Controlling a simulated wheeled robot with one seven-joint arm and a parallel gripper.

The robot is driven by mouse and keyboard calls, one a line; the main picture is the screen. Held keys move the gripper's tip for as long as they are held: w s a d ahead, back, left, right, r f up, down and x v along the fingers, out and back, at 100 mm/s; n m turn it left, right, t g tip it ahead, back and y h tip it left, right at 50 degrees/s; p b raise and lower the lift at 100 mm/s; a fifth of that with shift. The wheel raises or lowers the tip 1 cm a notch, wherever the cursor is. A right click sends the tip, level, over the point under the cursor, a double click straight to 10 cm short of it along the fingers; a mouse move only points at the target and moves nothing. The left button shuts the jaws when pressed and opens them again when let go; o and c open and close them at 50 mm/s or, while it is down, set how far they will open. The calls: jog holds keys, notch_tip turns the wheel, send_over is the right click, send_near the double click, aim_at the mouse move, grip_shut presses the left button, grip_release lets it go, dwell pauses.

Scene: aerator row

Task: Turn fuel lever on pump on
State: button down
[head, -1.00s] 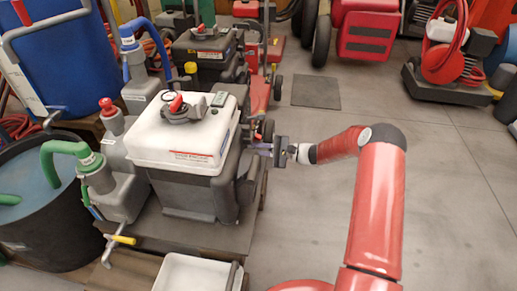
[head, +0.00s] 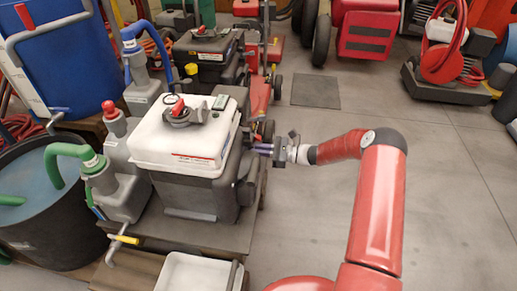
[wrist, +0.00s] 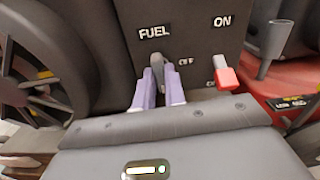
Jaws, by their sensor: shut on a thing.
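The pump (head: 180,150) has a white tank on top of a dark body and stands on a low platform. In the wrist view, its dark panel (wrist: 195,38) bears a FUEL label. The grey fuel lever (wrist: 157,60) sits below that label, beside a partly covered OFF mark. My gripper (wrist: 160,82) has its two purple fingers around the lever, shut on it; they cover its lower part. In the head view, my gripper (head: 264,149) reaches the pump's right side from the right, and the lever is hidden there.
A red-tipped switch (wrist: 225,72) sits right of the fuel lever, under an ON label. A black wheel (wrist: 40,65) is close on the left. A white bin (head: 195,272) stands in front of the pump. The floor (head: 300,210) right of the pump is clear.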

jog(key=shift+m, duration=0.5)
jog(key=c, duration=1.5)
grip_release()
jog(key=shift+o, duration=0.2)
jog(key=s+d, duration=0.1)
jog(key=d, duration=0.6)
jog(key=shift+s+d, duration=0.25)
jog(key=shift+d, duration=0.1)
